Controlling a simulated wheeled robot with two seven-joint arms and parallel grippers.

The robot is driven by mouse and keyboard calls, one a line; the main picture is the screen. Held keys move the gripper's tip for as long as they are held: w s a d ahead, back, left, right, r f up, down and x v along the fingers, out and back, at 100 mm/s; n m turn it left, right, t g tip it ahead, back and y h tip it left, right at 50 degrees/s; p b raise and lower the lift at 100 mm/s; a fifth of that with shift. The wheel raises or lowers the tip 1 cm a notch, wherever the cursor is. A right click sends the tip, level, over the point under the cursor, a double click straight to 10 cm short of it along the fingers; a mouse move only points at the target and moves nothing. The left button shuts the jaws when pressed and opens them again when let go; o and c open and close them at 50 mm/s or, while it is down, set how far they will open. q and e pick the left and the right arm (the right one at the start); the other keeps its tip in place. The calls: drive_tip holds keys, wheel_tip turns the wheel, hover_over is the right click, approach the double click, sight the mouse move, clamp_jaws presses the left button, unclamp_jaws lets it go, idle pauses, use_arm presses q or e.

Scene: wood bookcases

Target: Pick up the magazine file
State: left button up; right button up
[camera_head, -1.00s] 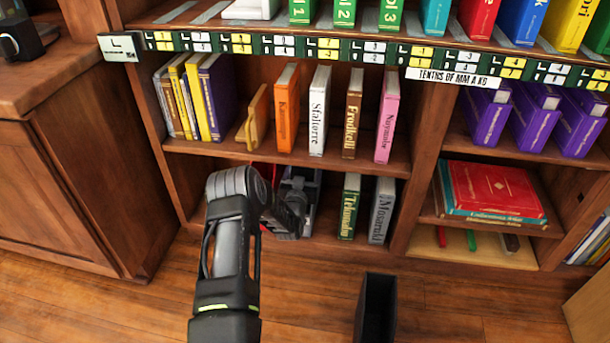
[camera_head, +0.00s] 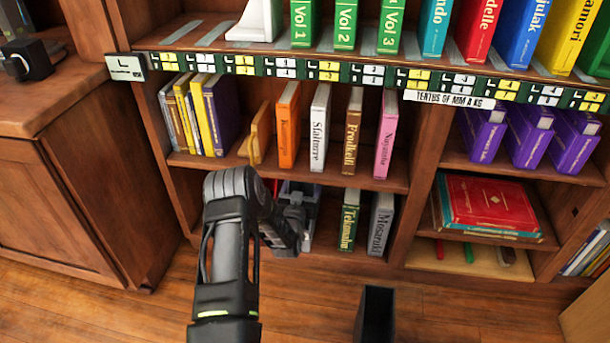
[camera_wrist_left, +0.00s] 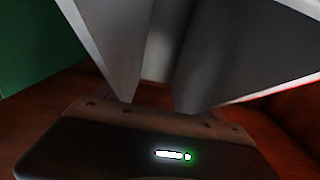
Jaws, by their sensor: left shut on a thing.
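A grey file-like thing (camera_head: 308,203), which I take as the magazine file, stands in the lower left compartment of the bookcase, partly hidden by my left gripper. My left gripper (camera_head: 297,220) reaches into that compartment and is shut on it. In the left wrist view, grey slanted panels of the file (camera_wrist_left: 240,50) fill the space in front of the gripper body. The gripped edge and fingertips are hard to make out there. My right gripper is out of view.
A green book (camera_head: 348,220) and a grey book (camera_head: 381,223) stand right of the file; something red (camera_head: 272,187) shows left of it. The shelf (camera_head: 320,175) above holds several books. A black open-topped box (camera_head: 376,316) is in front on the floor.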

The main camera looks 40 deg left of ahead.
use_arm(q)
drive_tip(key=b+v, duration=0.3)
drive_tip(key=v, duration=1.1)
drive_tip(key=shift+s, duration=0.2)
idle(0.6)
